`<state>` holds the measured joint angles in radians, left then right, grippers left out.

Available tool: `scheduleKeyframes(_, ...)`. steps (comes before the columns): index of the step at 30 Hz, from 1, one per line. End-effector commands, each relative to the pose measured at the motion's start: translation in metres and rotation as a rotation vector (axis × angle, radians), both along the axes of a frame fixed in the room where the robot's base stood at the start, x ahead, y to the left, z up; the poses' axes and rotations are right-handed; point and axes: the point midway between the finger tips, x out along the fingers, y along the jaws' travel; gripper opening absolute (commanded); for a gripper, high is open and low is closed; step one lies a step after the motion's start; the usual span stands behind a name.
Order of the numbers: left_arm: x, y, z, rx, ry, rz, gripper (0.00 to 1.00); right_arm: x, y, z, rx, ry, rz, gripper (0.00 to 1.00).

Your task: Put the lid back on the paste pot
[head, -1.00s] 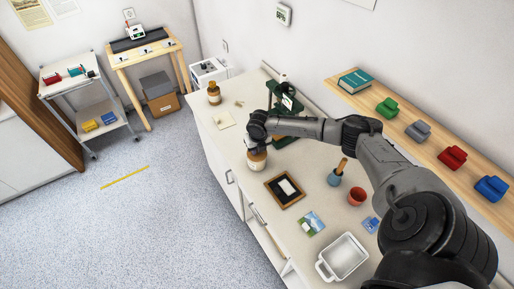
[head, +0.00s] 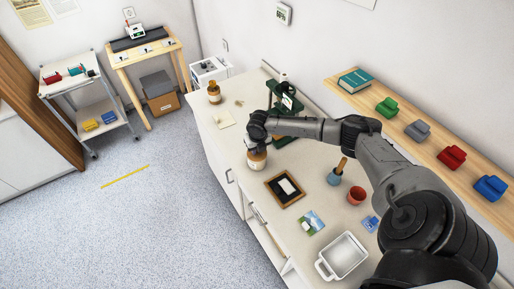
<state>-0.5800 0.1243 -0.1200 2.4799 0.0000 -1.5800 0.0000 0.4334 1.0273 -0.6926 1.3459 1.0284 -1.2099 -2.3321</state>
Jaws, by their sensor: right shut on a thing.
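A brown pot with a pale label (head: 256,161), which looks like the paste pot, stands upright on the pale counter, left of the dark-framed print. My right gripper (head: 257,146) is directly over its top, pointing down, and is shut. The lid is hidden by the gripper, which appears to be shut on it at the pot's mouth. I cannot tell whether the lid touches the rim. My left gripper is not in view.
The dark-framed print (head: 273,191) lies near the pot. A green press (head: 290,101) stands behind. Another brown bottle (head: 214,96) stands at the far end.

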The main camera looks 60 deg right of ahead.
Motion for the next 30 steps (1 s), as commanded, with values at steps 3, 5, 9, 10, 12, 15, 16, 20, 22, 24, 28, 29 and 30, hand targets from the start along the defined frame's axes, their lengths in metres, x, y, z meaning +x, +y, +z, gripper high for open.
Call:
scheduleKeyframes(3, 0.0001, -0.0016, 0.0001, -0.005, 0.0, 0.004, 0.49, -0.0001, -0.0001, 0.0, 0.0, 0.0, 0.0, 0.0)
scheduleKeyframes(5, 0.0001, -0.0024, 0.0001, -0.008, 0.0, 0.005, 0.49, 0.0, -0.0002, 0.0, 0.0, 0.0, 0.0, 0.0)
scheduleKeyframes(9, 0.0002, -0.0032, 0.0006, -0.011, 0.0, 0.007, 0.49, -0.0001, -0.0003, 0.0002, 0.0, 0.0, 0.0, 0.0)
scheduleKeyframes(10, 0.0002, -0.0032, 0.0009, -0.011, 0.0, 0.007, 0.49, -0.0001, -0.0003, 0.0003, 0.0, 0.0, 0.0, 0.0)
scheduleKeyframes(12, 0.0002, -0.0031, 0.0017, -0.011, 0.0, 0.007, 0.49, -0.0001, -0.0003, 0.0004, 0.0, 0.0, 0.0, 0.0)
scheduleKeyframes(15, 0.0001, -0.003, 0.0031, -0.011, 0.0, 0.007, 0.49, -0.0001, -0.0003, 0.0004, 0.0, 0.0, 0.0, 0.0)
scheduleKeyframes(16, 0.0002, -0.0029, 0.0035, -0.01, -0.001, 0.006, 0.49, -0.0001, -0.0003, 0.0004, 0.0, 0.0, 0.0, 0.0)
scheduleKeyframes(20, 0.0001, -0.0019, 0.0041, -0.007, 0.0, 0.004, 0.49, -0.0001, -0.0004, -0.0003, -0.001, 0.001, 0.0, 0.0)
scheduleKeyframes(22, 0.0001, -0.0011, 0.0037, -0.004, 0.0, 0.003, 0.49, -0.0001, -0.0004, -0.0005, -0.001, 0.001, 0.0, 0.0)
scheduleKeyframes(24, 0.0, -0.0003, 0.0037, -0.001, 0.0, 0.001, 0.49, -0.0001, -0.0004, -0.0005, 0.0, 0.0, 0.0, 0.0)
scheduleKeyframes(28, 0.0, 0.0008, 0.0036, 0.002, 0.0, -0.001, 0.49, 0.0, -0.0005, -0.0005, 0.0, 0.0, 0.0, 0.0)
scheduleKeyframes(29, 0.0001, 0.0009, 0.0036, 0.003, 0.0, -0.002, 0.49, -0.0001, -0.0006, -0.0005, 0.0, 0.0, 0.0, 0.0)
scheduleKeyframes(30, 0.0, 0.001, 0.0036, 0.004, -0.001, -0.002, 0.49, 0.0, -0.0005, -0.0004, 0.0, 0.0, 0.0, 0.26)
